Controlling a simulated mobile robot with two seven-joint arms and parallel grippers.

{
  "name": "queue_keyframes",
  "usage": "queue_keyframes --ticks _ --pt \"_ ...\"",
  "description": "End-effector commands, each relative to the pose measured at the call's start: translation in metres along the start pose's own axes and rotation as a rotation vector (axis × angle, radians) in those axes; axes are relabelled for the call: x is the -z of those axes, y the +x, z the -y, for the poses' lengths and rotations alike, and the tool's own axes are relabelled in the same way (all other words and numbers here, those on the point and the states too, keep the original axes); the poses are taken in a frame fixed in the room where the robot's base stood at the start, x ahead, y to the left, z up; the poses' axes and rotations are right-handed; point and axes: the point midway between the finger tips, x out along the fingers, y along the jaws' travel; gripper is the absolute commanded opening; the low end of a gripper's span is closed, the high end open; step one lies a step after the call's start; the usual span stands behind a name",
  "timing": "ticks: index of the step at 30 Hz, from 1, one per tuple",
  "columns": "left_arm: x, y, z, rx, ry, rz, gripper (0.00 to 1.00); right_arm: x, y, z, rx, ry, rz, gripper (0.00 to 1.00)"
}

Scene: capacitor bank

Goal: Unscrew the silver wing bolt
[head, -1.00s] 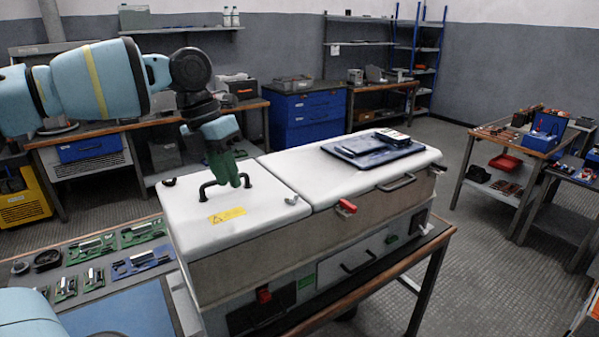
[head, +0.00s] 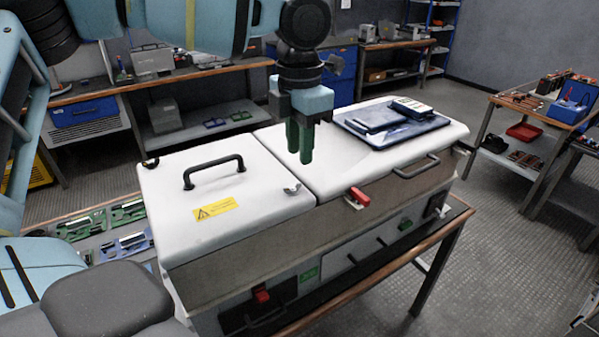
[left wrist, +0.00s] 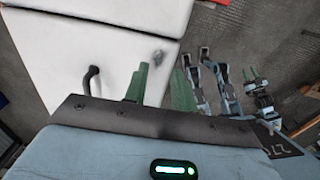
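The silver wing bolt (head: 292,189) sits near the right front edge of the cabinet's left white lid (head: 240,207), close to the seam. It also shows as a small grey shape in the left wrist view (left wrist: 158,57). My left gripper (head: 300,158) has green fingers pointing down, above the lids near the seam and apart from the bolt. In the left wrist view a gap shows between its fingers, with nothing held. My right gripper (left wrist: 250,74) seems to show small at the right of that view; its opening is unclear.
A black handle (head: 214,170) stands up from the left lid, and a dark wing bolt (head: 150,162) sits at its left edge. A blue tray (head: 388,128) lies on the right lid. A red latch (head: 359,196) juts from the front. A yellow label (head: 215,208) marks the lid.

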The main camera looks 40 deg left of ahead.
Motion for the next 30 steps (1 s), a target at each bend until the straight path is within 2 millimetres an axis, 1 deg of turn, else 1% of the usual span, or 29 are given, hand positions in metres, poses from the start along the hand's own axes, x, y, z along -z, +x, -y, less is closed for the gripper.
queue_keyframes --ticks 6,9,12,17,25,30 --pt "0.001 0.033 0.0 0.001 -0.001 -0.003 0.26 0.003 -0.002 0.0 -0.001 -0.001 -0.004 0.36" --pt "0.001 0.047 0.0 0.001 0.0 -0.003 0.26 0.005 -0.002 0.0 -0.001 -0.001 -0.007 0.36" --pt "0.001 0.057 0.0 0.001 -0.001 -0.001 0.26 0.006 -0.003 0.0 -0.001 -0.001 -0.008 0.36" --pt "0.001 0.066 0.0 0.001 -0.001 -0.001 0.26 0.005 -0.004 0.0 -0.001 -0.001 -0.008 0.36" --pt "0.001 0.067 0.0 0.001 -0.001 -0.001 0.26 0.004 -0.004 0.0 -0.001 0.0 -0.005 0.36" --pt "0.001 0.067 0.0 0.001 -0.001 0.0 0.04 0.004 -0.004 0.0 -0.001 -0.001 -0.005 0.36"
